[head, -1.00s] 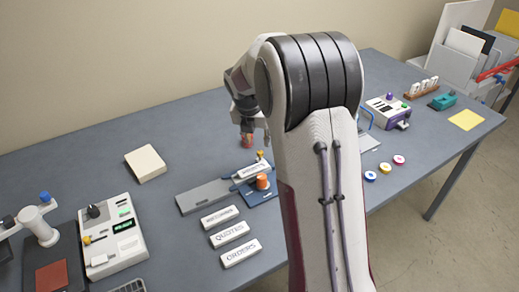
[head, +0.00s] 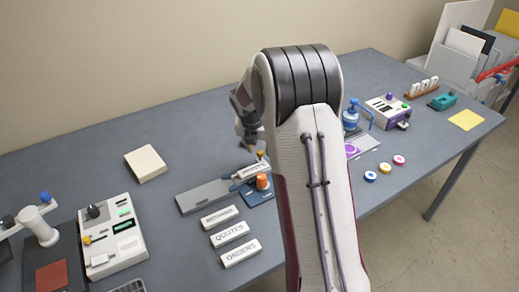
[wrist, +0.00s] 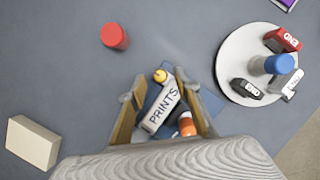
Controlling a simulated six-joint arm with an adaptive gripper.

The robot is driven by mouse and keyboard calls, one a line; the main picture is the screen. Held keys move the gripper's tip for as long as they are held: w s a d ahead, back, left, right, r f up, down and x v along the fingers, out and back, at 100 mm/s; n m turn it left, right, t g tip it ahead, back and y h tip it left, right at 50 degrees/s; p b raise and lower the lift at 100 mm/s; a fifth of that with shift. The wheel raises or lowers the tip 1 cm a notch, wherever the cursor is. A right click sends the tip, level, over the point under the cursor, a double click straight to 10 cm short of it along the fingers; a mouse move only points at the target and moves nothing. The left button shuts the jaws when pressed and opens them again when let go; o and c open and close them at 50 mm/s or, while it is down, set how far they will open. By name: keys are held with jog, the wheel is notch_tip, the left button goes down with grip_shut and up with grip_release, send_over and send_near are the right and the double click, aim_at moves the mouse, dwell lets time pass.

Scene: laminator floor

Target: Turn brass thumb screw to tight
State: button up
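The brass thumb screw (wrist: 160,76) is a small yellow knob at the top end of a white block marked PRINTS (wrist: 159,106); the screw also shows in the head view (head: 261,154). The block lies on a blue plate (wrist: 209,100) beside an orange knob (wrist: 186,124). My gripper (wrist: 159,84) is open in the wrist view. Its two tan-padded fingers stand either side of the block and screw, apart from both in the picture. Their height above the screw is hard to tell. In the head view my arm partly hides the gripper.
A red cylinder (wrist: 115,36) stands up-left of the screw, a cream block (wrist: 32,142) at left. A round white stand (wrist: 230,52) with stamps is at right. White blocks marked QUOTES (head: 230,234) and ORDERS (head: 240,252) lie near the table's front.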

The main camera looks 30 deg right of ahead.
jog(key=shift+w+d+f, duration=0.1)
jog(key=shift+d+f, duration=0.05)
jog(key=shift+f, duration=0.4)
grip_shut()
jog(key=shift+m, duration=0.7)
jog(key=shift+w+m+g+h, duration=0.15)
jog(key=shift+m+g+h, duration=0.3)
jog(key=shift+m, duration=0.55)
jog(key=shift+w+m+g, duration=0.15)
jog(key=shift+m+g, duration=0.7)
jog(key=shift+m, duration=1.15)
jog(key=shift+h, duration=0.25)
